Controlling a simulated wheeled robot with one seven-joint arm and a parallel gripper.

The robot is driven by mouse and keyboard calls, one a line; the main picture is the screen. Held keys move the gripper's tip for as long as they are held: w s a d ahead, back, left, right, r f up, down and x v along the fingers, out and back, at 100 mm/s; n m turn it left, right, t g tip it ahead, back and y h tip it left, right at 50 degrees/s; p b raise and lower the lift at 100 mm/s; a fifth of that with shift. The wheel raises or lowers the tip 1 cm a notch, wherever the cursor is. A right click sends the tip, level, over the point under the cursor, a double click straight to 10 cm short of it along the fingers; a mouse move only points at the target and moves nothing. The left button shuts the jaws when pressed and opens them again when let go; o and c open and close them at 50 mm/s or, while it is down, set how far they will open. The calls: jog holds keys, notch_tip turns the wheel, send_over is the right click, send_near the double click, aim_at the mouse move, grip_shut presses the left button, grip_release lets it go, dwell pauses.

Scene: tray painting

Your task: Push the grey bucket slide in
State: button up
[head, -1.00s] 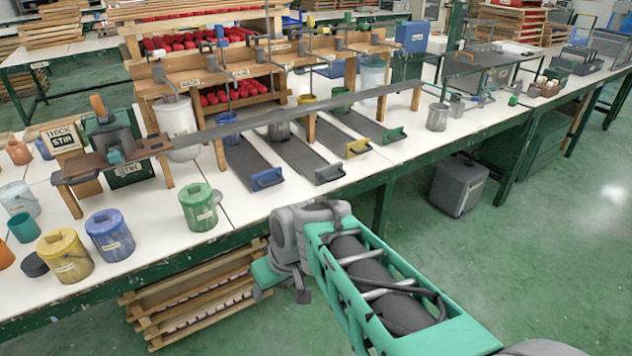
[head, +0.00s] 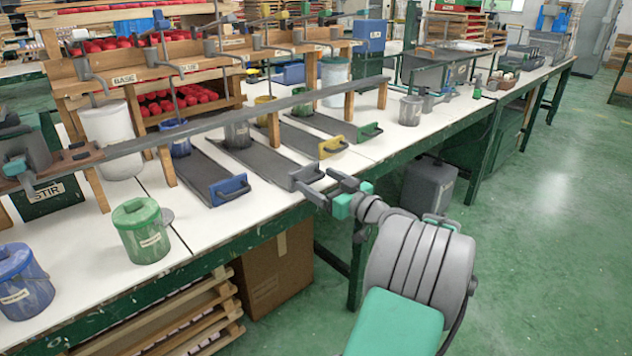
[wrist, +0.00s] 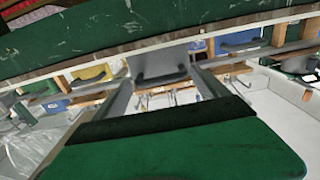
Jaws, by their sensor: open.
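The grey slide (head: 255,155) is a long dark strip on the white bench, with a grey handle (head: 304,174) at its front end. The slide sticks out toward the bench's front edge. A grey bucket (head: 237,134) stands on it near the wooden rack. My gripper (head: 324,186) is open and empty at the bench edge, right in front of the grey handle. In the wrist view the grey handle (wrist: 160,64) shows ahead, between my two fingers (wrist: 163,92). I cannot tell whether they touch it.
A blue-handled slide (head: 228,188) lies to the left, and yellow-handled (head: 332,147) and green-handled (head: 369,131) slides lie to the right. A long grey rail (head: 265,112) crosses above the slides. A green bucket (head: 141,231) stands at the front left.

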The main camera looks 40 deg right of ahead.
jog(key=shift+w+a, duration=0.1)
jog(key=shift+w, duration=0.85)
